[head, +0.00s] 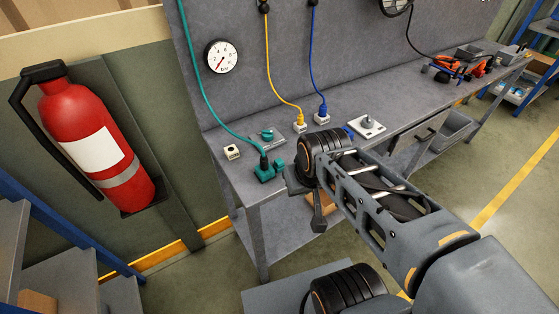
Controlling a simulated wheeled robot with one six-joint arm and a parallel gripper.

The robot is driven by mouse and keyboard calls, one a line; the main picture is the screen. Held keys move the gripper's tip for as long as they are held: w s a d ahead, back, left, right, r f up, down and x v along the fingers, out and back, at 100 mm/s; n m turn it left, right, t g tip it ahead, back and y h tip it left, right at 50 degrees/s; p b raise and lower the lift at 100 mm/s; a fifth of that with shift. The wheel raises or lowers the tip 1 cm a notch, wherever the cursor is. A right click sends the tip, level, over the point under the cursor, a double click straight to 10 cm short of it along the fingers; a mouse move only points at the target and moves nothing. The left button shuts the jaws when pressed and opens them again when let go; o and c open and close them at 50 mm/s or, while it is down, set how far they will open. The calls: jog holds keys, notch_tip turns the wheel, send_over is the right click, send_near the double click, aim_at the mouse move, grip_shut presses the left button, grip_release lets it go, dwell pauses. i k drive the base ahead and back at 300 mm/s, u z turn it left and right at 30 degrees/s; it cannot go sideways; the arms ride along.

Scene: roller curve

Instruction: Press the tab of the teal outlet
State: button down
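The teal outlet (266,172) is a small teal block at the front left corner of the grey bench, with the end of a teal hose (207,95) standing in it. Its tab is too small to tell apart for certain. My gripper (306,196) is just right of the outlet, at the bench's front edge, and points down and left. It looks close to the outlet but apart from it; the depth between them is unclear. My wrist covers part of the gripper, and its finger opening does not show.
A second teal fitting (267,135) sits on a grey plate behind the outlet. Yellow (299,126) and blue (322,117) connectors with cables stand behind my wrist. A fire extinguisher (96,140) hangs at the left.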

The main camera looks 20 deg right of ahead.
aim_at(278, 162)
jog(key=k, duration=0.5)
jog(key=u, duration=1.85)
jog(key=i, duration=1.35)
jog(key=z, duration=2.75)
